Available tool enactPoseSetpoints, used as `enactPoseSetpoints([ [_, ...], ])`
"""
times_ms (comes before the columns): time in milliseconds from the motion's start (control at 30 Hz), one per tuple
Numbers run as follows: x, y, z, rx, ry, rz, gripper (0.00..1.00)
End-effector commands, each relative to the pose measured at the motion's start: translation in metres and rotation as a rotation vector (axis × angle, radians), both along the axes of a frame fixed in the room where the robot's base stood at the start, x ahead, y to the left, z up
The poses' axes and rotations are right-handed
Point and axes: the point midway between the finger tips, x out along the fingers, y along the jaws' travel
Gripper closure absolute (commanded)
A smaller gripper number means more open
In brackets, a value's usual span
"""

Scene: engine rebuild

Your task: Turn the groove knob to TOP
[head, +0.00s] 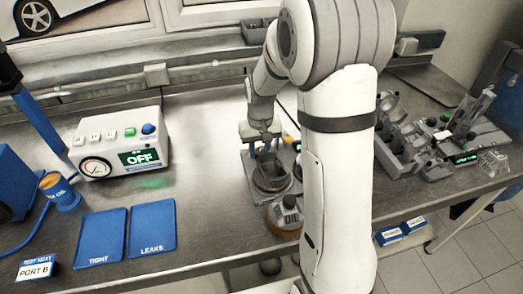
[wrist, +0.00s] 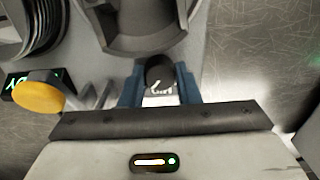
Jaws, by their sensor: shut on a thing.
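The groove knob (wrist: 160,74) is small, round and dark, and sits between the two blue fingers of my gripper (wrist: 159,88) in the wrist view. My gripper is shut on the knob. A short white mark shows at the knob's near side, with partly hidden white lettering beside it; I cannot read the setting. In the head view my gripper (head: 264,150) is down at the grey fixture at the table's middle, and the knob is hidden there.
A yellow button (wrist: 38,98) and a green-lit display lie left of my gripper in the wrist view. A white tester reading OFF (head: 125,150) and blue mats (head: 152,228) are at left, an engine block (head: 405,140) at right.

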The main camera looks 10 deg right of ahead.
Motion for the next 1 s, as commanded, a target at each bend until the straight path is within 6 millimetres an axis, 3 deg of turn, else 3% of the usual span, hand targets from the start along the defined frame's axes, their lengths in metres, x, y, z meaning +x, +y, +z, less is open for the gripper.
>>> enactPoseSetpoints([
  [400, 0.0015, 0.0002, 0.0012, 0.001, -0.006, -0.187, 0.93],
  [967, 0.0013, 0.0000, 0.0012, 0.000, -0.005, -0.213, 0.93],
  [1000, 0.0012, -0.0001, 0.0012, 0.000, -0.005, -0.212, 0.67],
])
